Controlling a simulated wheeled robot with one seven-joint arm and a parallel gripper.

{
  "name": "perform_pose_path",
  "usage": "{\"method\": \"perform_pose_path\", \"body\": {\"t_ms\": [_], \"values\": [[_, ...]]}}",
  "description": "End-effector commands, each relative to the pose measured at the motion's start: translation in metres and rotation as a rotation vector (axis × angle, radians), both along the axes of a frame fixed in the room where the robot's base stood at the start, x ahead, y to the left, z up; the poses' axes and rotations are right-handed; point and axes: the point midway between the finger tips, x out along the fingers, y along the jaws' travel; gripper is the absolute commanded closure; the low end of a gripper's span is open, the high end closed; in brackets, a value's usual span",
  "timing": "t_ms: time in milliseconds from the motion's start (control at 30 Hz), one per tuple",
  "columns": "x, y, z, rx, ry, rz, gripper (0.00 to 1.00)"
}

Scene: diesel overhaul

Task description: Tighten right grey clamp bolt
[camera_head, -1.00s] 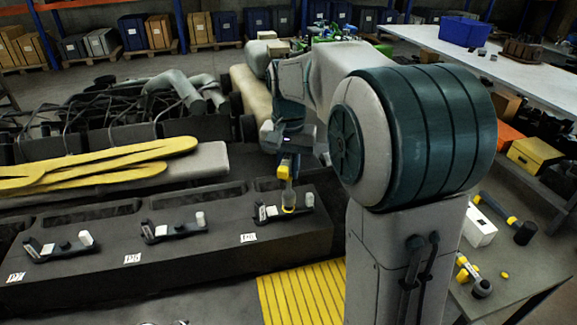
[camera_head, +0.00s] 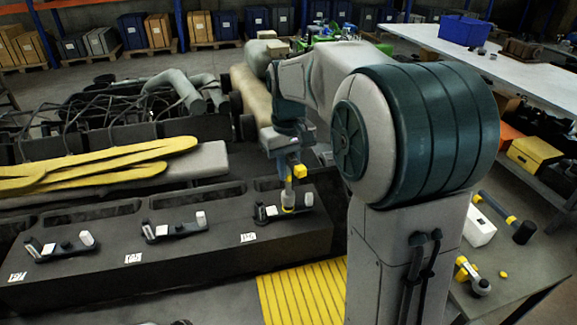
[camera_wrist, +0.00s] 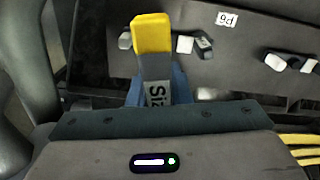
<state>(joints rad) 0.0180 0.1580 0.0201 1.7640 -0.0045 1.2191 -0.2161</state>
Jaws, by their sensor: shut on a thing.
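My gripper (camera_head: 291,150) is shut on a tool (camera_head: 288,186) with a grey shaft and yellow ends. It holds the tool almost upright, slightly tilted, over the right-hand clamp (camera_head: 268,212) on the dark block. The tool's lower yellow end is at the clamp, beside its light grey upright piece (camera_head: 308,198); whether it sits on a bolt cannot be told. In the wrist view the tool (camera_wrist: 153,35) stands out from between my gripper's blue fingers (camera_wrist: 155,92). Its yellow end hides part of the clamp, and a white block (camera_wrist: 185,44) shows right beside it.
Two similar clamps, the middle one (camera_head: 172,230) and the left one (camera_head: 60,248), lie along the dark block (camera_head: 190,262). Yellow bars (camera_head: 110,158) lie behind it. A side table at right holds a hammer-like tool (camera_head: 510,222) and a white box (camera_head: 478,228).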

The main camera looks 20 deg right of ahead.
Motion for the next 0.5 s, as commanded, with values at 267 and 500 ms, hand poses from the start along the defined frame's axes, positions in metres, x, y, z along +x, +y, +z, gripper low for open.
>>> {"method": "perform_pose_path", "body": {"t_ms": [267,500], "values": [[-0.0001,-0.0006,0.0006,0.0,-0.001,0.188,1.0],[-0.0002,-0.0005,0.0005,0.0,-0.001,0.3,1.0]]}}
